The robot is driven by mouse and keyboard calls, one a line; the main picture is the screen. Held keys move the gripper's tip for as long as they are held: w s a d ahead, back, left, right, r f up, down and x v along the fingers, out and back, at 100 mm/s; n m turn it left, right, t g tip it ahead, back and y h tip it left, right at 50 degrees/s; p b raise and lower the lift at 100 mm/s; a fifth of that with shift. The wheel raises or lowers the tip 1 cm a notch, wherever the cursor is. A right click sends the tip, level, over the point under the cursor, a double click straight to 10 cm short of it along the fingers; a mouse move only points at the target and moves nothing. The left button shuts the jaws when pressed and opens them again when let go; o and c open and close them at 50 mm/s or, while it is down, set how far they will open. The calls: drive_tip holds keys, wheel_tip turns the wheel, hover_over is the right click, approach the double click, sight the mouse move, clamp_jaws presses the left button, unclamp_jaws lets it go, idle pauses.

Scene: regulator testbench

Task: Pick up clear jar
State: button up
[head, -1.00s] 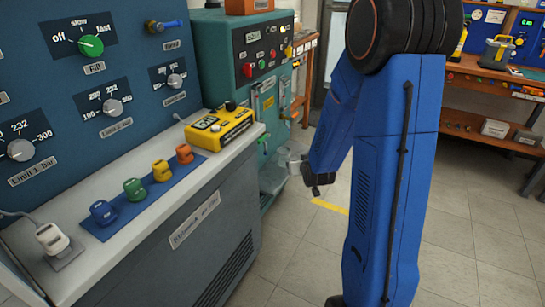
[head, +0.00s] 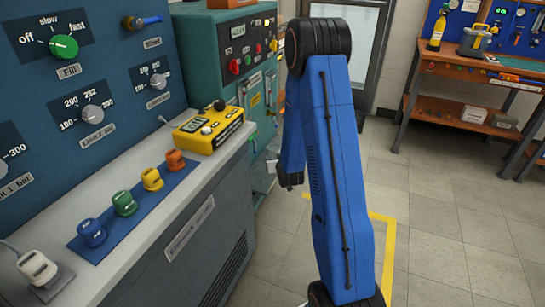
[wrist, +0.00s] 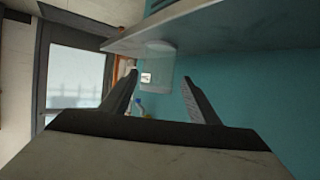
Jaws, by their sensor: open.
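The clear jar (wrist: 157,62) shows in the wrist view as a pale see-through cylinder with a small light label. It is against the edge of a grey shelf (wrist: 230,32), in front of a teal panel. My gripper (wrist: 159,80) is open, with one finger to each side of the jar in the picture. I cannot tell how far the jar lies between the fingers or whether they touch it. In the head view my gripper (head: 291,180) is a small dark shape beside the teal cabinet (head: 222,38), partly hidden by my blue arm.
A grey bench at left holds a yellow control box (head: 208,128) and several coloured connectors on a blue mat (head: 90,252). A wooden workbench (head: 470,65) stands at back right. Tiled floor at right is clear, with yellow tape lines (head: 388,250).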

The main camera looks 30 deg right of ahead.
drive_tip(key=x, duration=1)
drive_tip(key=shift+w+d+f, duration=0.15)
drive_tip(key=shift+f, duration=0.1)
drive_tip(key=c, duration=0.8)
